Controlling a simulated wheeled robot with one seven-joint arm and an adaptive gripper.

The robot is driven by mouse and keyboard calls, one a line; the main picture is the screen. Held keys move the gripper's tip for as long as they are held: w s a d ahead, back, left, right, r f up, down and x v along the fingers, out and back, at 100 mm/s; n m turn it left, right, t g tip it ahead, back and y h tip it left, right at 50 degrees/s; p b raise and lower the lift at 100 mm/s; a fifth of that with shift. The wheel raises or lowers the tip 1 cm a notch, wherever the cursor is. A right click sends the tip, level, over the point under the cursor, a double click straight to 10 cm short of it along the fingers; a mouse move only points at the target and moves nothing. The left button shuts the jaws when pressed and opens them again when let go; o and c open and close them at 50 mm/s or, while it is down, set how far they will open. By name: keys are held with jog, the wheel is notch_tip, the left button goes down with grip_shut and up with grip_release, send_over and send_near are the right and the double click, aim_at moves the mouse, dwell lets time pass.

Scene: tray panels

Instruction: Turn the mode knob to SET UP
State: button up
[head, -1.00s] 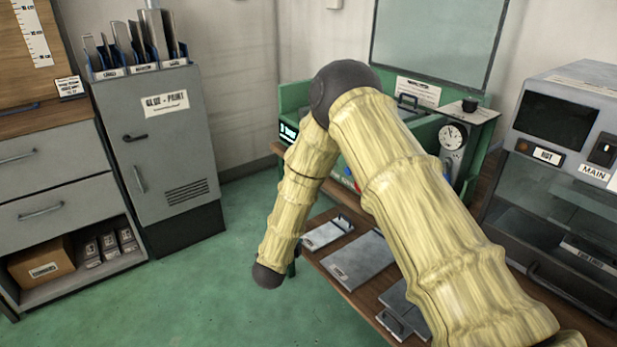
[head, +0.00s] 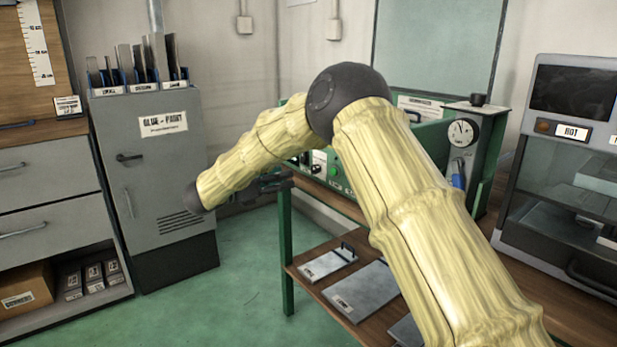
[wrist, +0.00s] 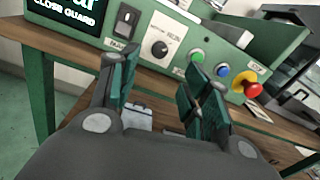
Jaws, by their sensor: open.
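The mode knob (wrist: 159,47) is a round black knob on a white plate on the green control panel in the wrist view. The lettering around it is too small to read, so its setting is unclear. My gripper (wrist: 158,78) is open and empty. Its two dark green fingers point toward the panel, with the knob beyond and between them, apart from both. In the head view my gripper (head: 262,185) shows only partly behind my forearm, in front of the green machine (head: 345,185).
Beside the knob are a rocker switch (wrist: 126,20), a green button (wrist: 197,57), a blue button (wrist: 223,71) and a red mushroom button (wrist: 250,88). A screen (wrist: 75,14) reads "CLOSE GUARD". Metal plates (head: 360,290) lie on the lower wooden shelf. A grey cabinet (head: 160,190) stands left.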

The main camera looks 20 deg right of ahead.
aim_at(313, 170)
jog(key=b+x, duration=0.1)
jog(key=x, duration=0.9)
jog(key=shift+f+b, duration=0.1)
jog(key=shift+b, duration=0.25)
jog(key=c, duration=1.1)
